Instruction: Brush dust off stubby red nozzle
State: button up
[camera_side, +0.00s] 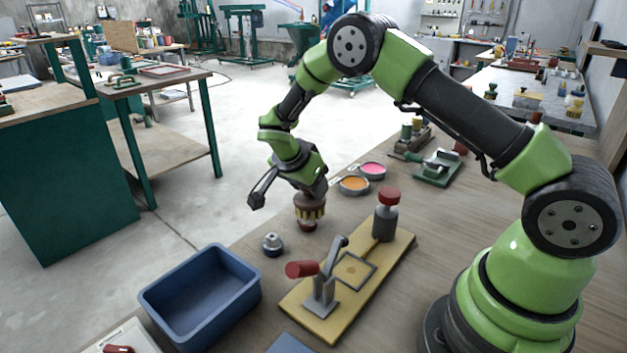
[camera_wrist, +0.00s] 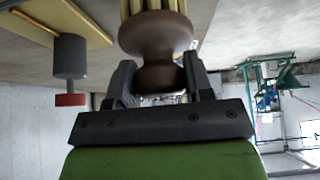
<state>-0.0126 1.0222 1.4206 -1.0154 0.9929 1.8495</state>
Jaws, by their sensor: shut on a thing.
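My gripper (camera_side: 311,190) is shut on a brush and holds it upright, bristles down. The brush has a turned brown wooden handle (camera_wrist: 158,38) and pale yellow bristles (camera_side: 310,213). In the wrist view the handle sits between the two dark fingers, with the bristles at the top edge.
A grey metal nozzle (camera_side: 272,246) stands left of the brush. A blue bin (camera_side: 203,296) is at the front left.

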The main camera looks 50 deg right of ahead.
aim_at(306, 200)
jog(key=shift+s+a, duration=0.15)
jog(key=shift+a, duration=1.5)
jog(key=shift+d+f, duration=0.2)
jog(key=shift+d, duration=1.1)
jog(key=shift+d+f, duration=0.15)
jog(key=shift+d, duration=1.1)
jog(key=shift+r, duration=0.1)
jog(key=shift+w+r, duration=0.2)
jog(key=shift+r, duration=2.85)
jog(key=shift+r, duration=0.1)
jog(key=shift+r, duration=1.4)
jog(key=shift+a, duration=0.1)
